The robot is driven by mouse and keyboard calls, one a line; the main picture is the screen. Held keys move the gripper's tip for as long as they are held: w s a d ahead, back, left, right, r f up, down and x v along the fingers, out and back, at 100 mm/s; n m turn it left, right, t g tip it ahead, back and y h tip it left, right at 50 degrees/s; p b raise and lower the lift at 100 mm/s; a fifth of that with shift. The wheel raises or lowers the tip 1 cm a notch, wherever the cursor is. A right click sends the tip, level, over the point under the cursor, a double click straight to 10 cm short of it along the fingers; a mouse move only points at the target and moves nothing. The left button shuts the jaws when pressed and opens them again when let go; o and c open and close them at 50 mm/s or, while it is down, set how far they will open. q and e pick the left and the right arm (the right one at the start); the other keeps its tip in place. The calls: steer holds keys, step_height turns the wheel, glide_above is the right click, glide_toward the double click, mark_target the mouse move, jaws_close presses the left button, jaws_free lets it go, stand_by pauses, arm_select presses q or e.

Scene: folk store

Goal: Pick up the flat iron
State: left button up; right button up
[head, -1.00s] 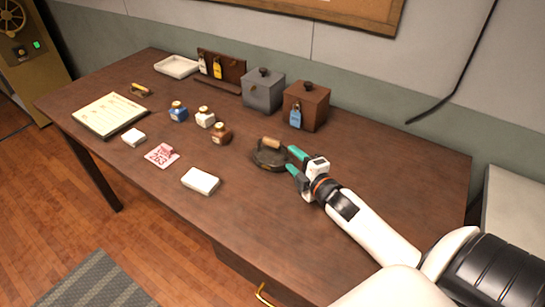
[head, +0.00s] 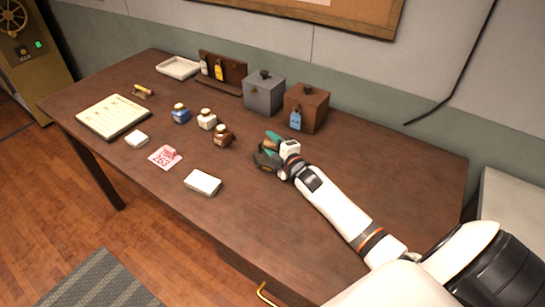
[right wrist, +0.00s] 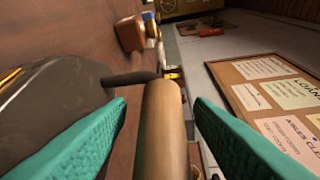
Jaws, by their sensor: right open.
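The flat iron is a dark metal iron with a light brown wooden handle. In the head view its dark base (head: 264,160) shows at the middle of the table, mostly hidden by my right gripper (head: 268,147). In the right wrist view the wooden handle (right wrist: 160,130) lies between the two teal fingers of my right gripper (right wrist: 160,125), with a gap on each side. The dark iron body (right wrist: 55,105) is at the left there. My right gripper is open around the handle. My left gripper is not in view.
A brown bottle (head: 223,136) stands close left of the iron. A grey box (head: 263,95) and a brown box (head: 305,110) with a blue tag stand behind it. A white block (head: 203,183) lies in front. The table's right part (head: 400,170) is clear.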

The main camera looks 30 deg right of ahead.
steer(key=shift+s, duration=0.1)
jaws_close()
stand_by(1.2)
steer(key=shift+r, duration=0.3)
